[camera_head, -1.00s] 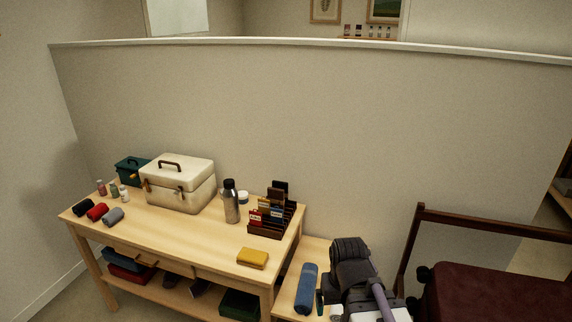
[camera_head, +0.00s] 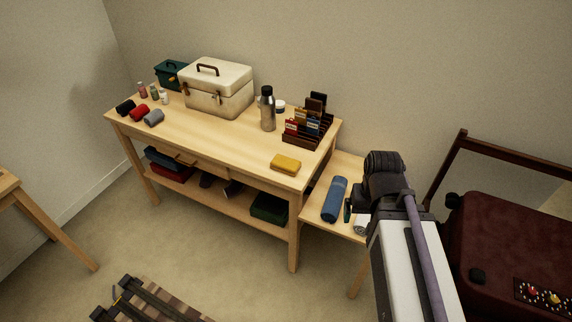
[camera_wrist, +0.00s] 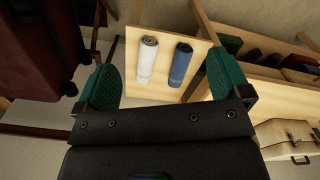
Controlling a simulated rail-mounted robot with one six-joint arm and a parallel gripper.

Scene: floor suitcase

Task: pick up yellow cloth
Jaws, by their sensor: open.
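The yellow cloth (camera_head: 286,164) is a small folded bundle lying flat near the front right corner of the wooden table (camera_head: 222,151). I cannot make it out in the wrist view. My gripper (camera_wrist: 165,52) is open, with its two green fingers spread wide and nothing between them touching either one. In the head view its end, with one green finger showing, is to the right of the table, over the low side table. It is apart from the cloth.
A blue roll (camera_head: 335,199) and a white roll (camera_wrist: 147,60) lie on the low side table. A card rack (camera_head: 308,132), steel bottle (camera_head: 267,110) and cream box (camera_head: 216,90) stand behind the cloth. A dark red suitcase (camera_head: 505,235) is at the right.

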